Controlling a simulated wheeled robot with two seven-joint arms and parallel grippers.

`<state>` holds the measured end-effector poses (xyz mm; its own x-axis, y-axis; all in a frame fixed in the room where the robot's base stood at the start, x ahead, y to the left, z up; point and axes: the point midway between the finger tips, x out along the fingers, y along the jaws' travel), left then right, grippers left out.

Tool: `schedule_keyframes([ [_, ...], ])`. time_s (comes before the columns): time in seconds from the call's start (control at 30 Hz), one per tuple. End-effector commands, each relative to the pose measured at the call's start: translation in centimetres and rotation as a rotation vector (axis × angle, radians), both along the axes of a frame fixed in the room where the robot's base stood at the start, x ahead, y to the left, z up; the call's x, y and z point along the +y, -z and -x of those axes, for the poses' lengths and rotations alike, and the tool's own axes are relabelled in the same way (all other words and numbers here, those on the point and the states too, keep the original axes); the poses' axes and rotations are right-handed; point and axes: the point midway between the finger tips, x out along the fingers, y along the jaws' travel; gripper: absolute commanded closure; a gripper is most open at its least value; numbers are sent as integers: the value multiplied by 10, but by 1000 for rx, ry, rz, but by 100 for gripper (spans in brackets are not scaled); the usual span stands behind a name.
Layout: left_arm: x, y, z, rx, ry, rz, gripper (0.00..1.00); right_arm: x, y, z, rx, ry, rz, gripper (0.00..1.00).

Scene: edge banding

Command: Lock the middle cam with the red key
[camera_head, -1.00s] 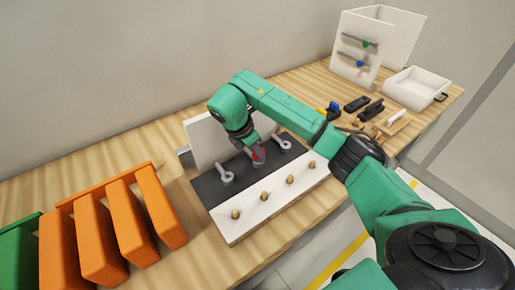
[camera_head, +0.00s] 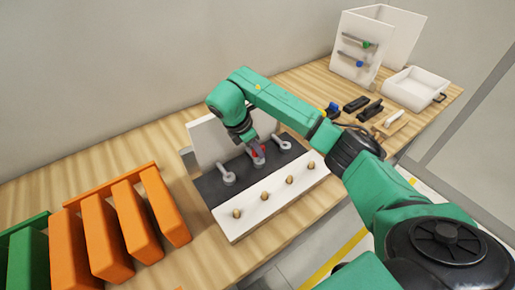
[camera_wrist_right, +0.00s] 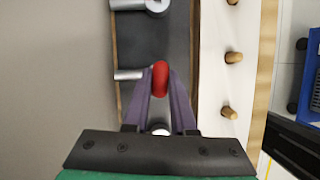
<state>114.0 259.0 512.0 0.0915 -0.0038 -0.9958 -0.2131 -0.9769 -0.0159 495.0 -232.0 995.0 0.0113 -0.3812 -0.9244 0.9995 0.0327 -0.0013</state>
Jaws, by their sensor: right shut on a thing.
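The red key (camera_wrist_right: 160,78) is held between the fingertips of my right gripper (camera_wrist_right: 160,85), which is shut on it. In the head view, my right gripper (camera_head: 256,152) points down at the middle cam (camera_head: 258,161), with a little red showing at its tip. The key is over or at the middle cam; contact and seating cannot be told. The left cam (camera_head: 228,178) and right cam (camera_head: 284,144) are grey, on the dark strip (camera_head: 209,189) of the board. In the wrist view, the key and fingers hide most of the middle cam. My left gripper is out of view.
A white panel with several wooden dowels (camera_head: 264,196) lies along the board's front, and a white panel (camera_head: 206,138) stands behind. Black tools (camera_head: 356,104), a white tray (camera_head: 416,88) and a white rack (camera_head: 355,50) are at right.

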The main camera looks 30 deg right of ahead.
Motion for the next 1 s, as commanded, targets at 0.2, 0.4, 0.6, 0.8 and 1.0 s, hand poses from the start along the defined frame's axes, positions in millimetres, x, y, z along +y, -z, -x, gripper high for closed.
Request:
schedule_keyframes([
  [0.2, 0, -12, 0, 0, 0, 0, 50, 0, -14, 0, 1, 1, 1, 100],
  [0.4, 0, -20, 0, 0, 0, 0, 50, -1, -23, 0, 1, 1, 1, 100],
  [0.6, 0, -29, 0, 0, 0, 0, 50, -1, -34, 0, 0, 1, 2, 100],
  [0.8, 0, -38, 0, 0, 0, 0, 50, -1, -43, 0, 0, 1, 2, 100],
  [1.0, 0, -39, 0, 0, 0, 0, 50, -1, -45, 0, 1, 2, 2, 100],
])
